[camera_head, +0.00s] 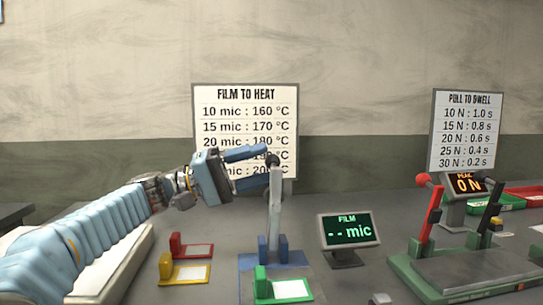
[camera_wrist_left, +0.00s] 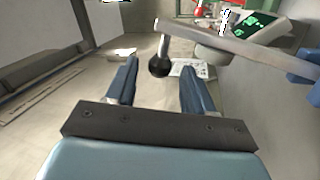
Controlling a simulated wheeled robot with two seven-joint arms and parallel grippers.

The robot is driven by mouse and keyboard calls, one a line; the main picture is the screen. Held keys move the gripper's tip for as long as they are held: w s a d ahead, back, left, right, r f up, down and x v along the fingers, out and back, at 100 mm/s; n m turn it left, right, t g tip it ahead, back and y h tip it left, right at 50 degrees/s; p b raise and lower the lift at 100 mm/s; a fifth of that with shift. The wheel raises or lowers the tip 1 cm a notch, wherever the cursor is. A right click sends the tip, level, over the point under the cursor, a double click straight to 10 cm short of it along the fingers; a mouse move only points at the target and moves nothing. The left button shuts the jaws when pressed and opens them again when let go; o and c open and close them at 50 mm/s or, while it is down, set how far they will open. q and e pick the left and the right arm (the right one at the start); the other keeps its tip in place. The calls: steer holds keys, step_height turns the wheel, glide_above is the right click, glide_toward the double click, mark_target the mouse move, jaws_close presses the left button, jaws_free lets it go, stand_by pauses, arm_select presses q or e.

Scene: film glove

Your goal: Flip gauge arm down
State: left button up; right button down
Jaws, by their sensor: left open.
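The gauge arm (camera_head: 275,208) is a grey lever that stands upright on a blue base (camera_head: 275,260), with a dark ball knob at its top. My left gripper (camera_head: 262,168) is at the height of the knob, its blue fingers pointing right toward it. In the left wrist view the black knob (camera_wrist_left: 159,66) lies between and a little beyond the two open fingertips (camera_wrist_left: 156,75), with a gap on both sides. The arm (camera_wrist_left: 240,45) runs off to the right there. The film display (camera_head: 348,231) reads "-- mic". My right gripper is not in view.
A film-to-heat chart (camera_head: 245,100) stands behind the gauge. Red (camera_head: 191,245), yellow (camera_head: 184,268) and green (camera_head: 282,288) card holders lie around the base. A sealer with red (camera_head: 431,212) and black levers stands at the right, beside a pull-to-dwell chart (camera_head: 467,115).

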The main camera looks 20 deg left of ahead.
mark_target(272, 162)
arm_select(q)
steer(key=shift+x, duration=1.6)
steer(key=shift+c, duration=0.5)
jaws_close()
